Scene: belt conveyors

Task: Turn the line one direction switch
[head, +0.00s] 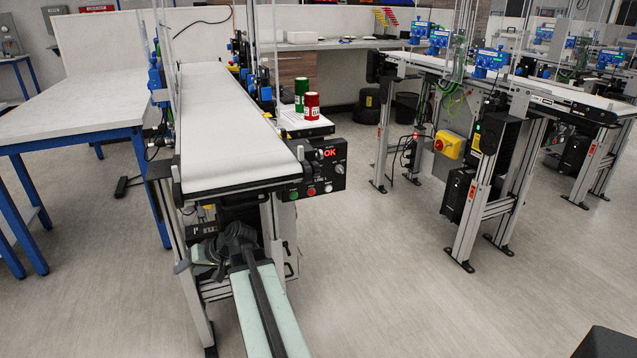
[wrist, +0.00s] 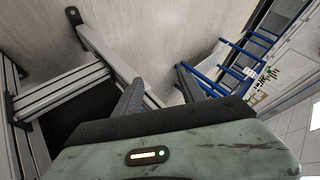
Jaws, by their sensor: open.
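The black line one control panel (head: 322,172) is on the near right corner of the left conveyor in the head view. It has a red lit OK display, a green button (head: 292,195), a red button (head: 311,191) and pale knobs, one lower (head: 328,188) and one higher (head: 340,169). The knob labels are too small to read, so I cannot tell which is the direction switch. In the wrist view my gripper (wrist: 157,88) is open and empty, with the floor beyond its fingers. In the head view my arm's dark end is below and left of the panel. The panel is not seen in the wrist view.
The left conveyor belt (head: 220,130) is empty. A blue-legged table (head: 80,110) is at left. The floor (head: 370,270) right of the panel is clear.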

